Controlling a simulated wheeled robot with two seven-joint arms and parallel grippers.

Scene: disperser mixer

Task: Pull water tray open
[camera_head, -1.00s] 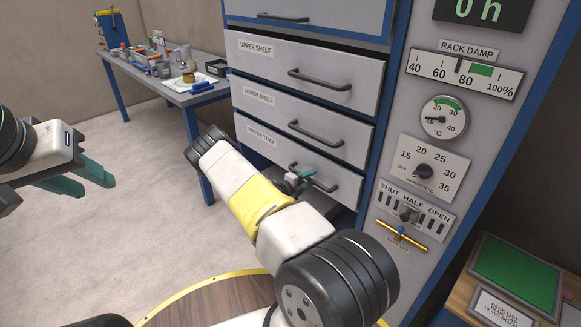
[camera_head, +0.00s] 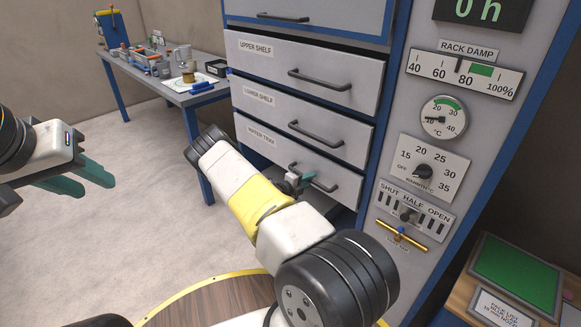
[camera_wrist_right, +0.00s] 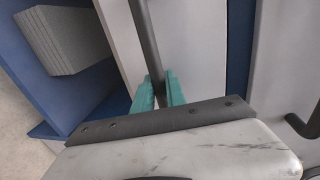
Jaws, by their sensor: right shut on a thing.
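The water tray (camera_head: 238,148) is the lowest of the labelled drawers in the blue and grey cabinet. Its front stands about level with the shelf drawers above it in the head view. My right gripper (camera_head: 300,180) is at its dark bar handle (camera_head: 324,186). In the right wrist view the teal fingers of my right gripper (camera_wrist_right: 158,90) are shut around the dark handle bar (camera_wrist_right: 146,40). My right forearm hides part of the tray's front. My left gripper (camera_head: 82,178) hangs at the far left, open and empty, with its teal fingers apart.
The upper shelf (camera_head: 330,80) and lower shelf (camera_head: 270,112) drawers sit above the tray. A control panel with a warmth dial (camera_head: 423,172) and a brass valve bar (camera_head: 401,235) is to the right. A side table (camera_head: 172,94) stands left. The floor (camera_head: 130,240) before the cabinet is clear.

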